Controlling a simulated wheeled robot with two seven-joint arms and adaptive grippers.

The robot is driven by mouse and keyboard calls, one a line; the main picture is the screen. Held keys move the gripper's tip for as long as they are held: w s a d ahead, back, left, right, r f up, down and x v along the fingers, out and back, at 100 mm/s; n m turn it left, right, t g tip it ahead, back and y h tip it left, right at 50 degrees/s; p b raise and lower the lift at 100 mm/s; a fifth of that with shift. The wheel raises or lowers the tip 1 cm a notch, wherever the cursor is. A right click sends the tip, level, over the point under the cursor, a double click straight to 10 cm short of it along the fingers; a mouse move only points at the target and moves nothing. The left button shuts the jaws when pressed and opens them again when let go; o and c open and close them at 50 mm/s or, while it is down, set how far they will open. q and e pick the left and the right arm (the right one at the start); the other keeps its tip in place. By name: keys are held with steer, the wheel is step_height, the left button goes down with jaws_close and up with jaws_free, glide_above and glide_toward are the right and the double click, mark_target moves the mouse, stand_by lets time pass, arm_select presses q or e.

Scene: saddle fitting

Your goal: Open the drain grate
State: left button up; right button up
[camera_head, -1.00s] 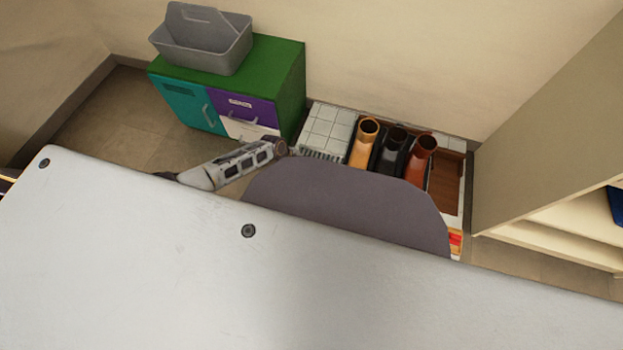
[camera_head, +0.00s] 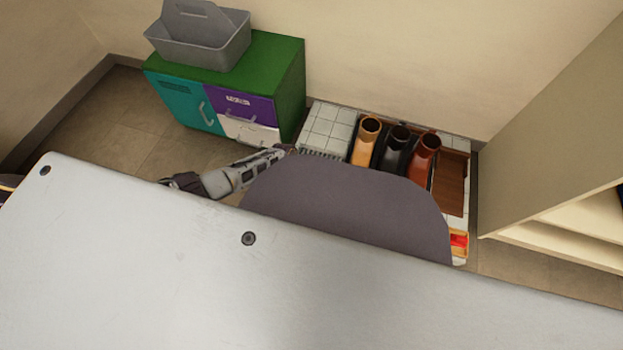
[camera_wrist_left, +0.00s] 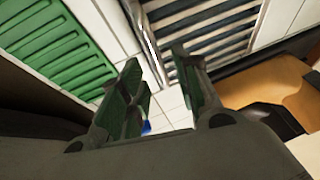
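In the left wrist view a grate (camera_wrist_left: 222,38) with dark parallel slats in a pale frame lies among white tiles, just beyond my fingertips. My left gripper (camera_wrist_left: 157,62) is open, its two green-padded fingers apart with nothing between them. The right finger tip overlaps the grate's near edge in the picture; I cannot tell if they touch. In the head view my left arm reaches in from the left to the white tiled platform (camera_head: 332,124); its gripper is hidden there, and only a comb-like slotted edge shows near it. My right gripper is not in view.
Orange (camera_head: 364,142), black (camera_head: 393,151) and red-brown (camera_head: 423,158) boots stand on the platform, right of my arm. A green cabinet (camera_head: 281,78) with a grey caddy (camera_head: 199,42) stands left. A green slatted panel (camera_wrist_left: 55,48) shows in the wrist view. Shelving (camera_head: 570,150) is right.

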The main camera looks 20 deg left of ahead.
arm_select(q)
steer(key=shift+w+d+f, duration=0.1)
steer(key=shift+d+f, duration=0.1)
steer(key=shift+f, duration=0.2)
steer(key=shift+c, duration=0.4)
jaws_close()
